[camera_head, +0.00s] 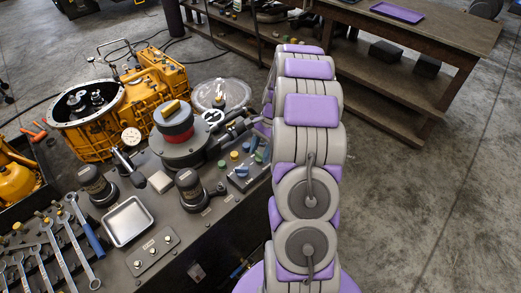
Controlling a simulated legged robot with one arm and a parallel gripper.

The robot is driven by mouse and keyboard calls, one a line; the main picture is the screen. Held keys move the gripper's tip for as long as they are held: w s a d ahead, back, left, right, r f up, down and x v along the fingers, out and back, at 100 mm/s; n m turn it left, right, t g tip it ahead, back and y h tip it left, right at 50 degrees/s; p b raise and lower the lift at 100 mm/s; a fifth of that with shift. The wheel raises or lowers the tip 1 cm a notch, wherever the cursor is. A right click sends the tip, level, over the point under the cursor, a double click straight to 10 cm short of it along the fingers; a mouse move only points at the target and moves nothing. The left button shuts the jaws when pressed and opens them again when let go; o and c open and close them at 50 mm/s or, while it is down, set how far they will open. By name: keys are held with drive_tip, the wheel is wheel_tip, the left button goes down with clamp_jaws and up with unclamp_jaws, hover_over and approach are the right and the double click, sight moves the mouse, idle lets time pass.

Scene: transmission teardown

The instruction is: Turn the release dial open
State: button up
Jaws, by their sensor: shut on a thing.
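The release dial appears to be the round dark unit with a red band (174,122) and a yellow bar on top, standing on a grey round base on the dark bench. The yellow bar lies at a slant. My grey and purple arm rises through the middle of the view and bends left at its far end. My gripper (217,131) is small and partly hidden there, at the right side of the dial. It looks shut on the dial's right edge. The exact contact between fingers and dial is hard to make out.
A yellow transmission housing (110,115) stands behind the dial at left. A clear round dish (222,94) is behind it. A wooden table (425,35) stands at the back right; the right floor is clear.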

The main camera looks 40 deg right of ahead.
drive_tip(key=shift+w+d+r, duration=0.1)
drive_tip(key=shift+r, duration=0.05)
drive_tip(key=shift+r+n+g+p, duration=0.1)
drive_tip(key=shift+n+g+p, duration=0.2)
drive_tip(key=shift+n+p, duration=0.55)
drive_tip(key=n+p, duration=0.1)
drive_tip(key=n, duration=0.1)
drive_tip(key=n+g+h+p, duration=0.1)
drive_tip(key=n+p, duration=0.1)
drive_tip(key=shift+w+g, duration=0.2)
drive_tip(key=shift+g, duration=0.1)
drive_tip(key=n+g+h+p, duration=0.1)
drive_tip(key=n+p, duration=0.2)
drive_tip(key=n, duration=0.1)
drive_tip(key=shift+w+n, duration=0.1)
drive_tip(key=shift+n, duration=0.25)
drive_tip(key=shift+n+g+h+p, duration=0.3)
drive_tip(key=shift+n+h+p, duration=0.45)
drive_tip(key=shift+n, duration=0.85)
drive_tip(key=shift+f, duration=0.2)
drive_tip(key=o, duration=0.8)
drive_tip(key=shift+o, duration=1.2)
